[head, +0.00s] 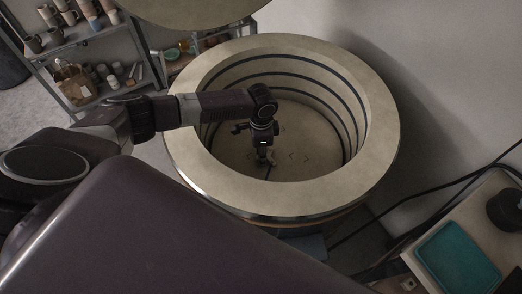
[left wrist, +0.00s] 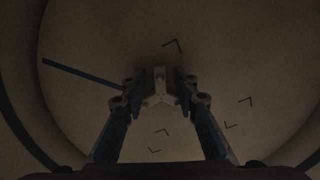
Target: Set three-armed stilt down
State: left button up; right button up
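My left gripper (head: 264,153) reaches down inside the round kiln (head: 345,190), near its floor. In the left wrist view, the two dark fingers of the left gripper (left wrist: 160,88) stand on either side of a small pale three-armed stilt (left wrist: 160,99) and appear shut on it. The stilt's arms spread between the fingertips. Whether it touches the kiln floor (left wrist: 105,35) cannot be told. Dark corner marks (left wrist: 174,45) show on the floor around the gripper. My right gripper is not in view.
The kiln's thick rim and grooved wall surround my left arm. The raised round lid (head: 190,10) is at the top. A shelf with pots (head: 60,38) stands at the upper left. A teal tray (head: 457,258) lies on a stand at the lower right.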

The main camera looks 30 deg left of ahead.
pick_arm(q)
jog(key=shift+r, duration=0.1)
notch_tip(320, 180, up, 12)
jog(key=shift+p, duration=0.45)
jog(key=shift+r, duration=0.1)
dwell(0.4)
